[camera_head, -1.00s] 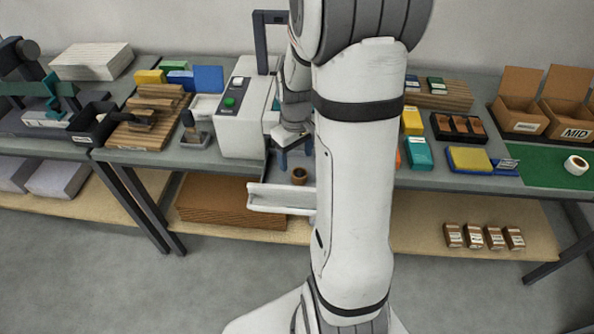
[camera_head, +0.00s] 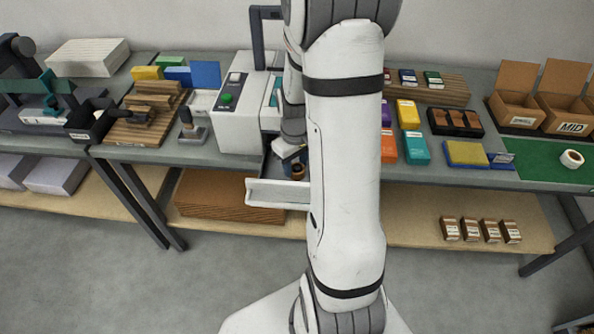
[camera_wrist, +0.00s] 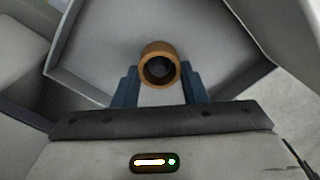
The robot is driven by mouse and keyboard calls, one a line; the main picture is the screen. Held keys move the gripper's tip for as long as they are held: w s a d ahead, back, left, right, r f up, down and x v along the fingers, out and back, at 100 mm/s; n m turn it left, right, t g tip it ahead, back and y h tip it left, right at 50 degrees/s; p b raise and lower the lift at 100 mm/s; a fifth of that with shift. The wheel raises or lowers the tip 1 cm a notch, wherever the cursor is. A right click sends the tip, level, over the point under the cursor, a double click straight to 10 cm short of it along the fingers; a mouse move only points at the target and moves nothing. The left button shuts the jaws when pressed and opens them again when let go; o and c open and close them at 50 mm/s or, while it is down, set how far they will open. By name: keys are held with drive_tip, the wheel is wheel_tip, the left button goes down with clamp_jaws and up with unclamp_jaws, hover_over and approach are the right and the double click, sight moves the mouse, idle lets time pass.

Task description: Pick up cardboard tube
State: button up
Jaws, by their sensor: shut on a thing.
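The cardboard tube (camera_wrist: 145,52) is a short brown ring, seen end-on in the wrist view with its dark hollow facing the camera. My gripper (camera_wrist: 160,78) has one blue finger on each side of the tube and is shut on it. In the head view the tube (camera_head: 297,171) shows as a small brown spot at my gripper (camera_head: 292,160), partly hidden by the fingers and my arm. The tube is over or in the grey tray beside the white machine. I cannot tell whether it still touches the tray floor.
A white machine (camera_head: 243,118) with a green button stands left of my arm. The white tray lip (camera_head: 265,192) juts out in front of it. Coloured boxes, including a teal box (camera_head: 416,148), lie to the right. Small cartons (camera_head: 470,230) stand on the lower shelf.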

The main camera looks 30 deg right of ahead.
drive_tip(key=c, duration=0.3)
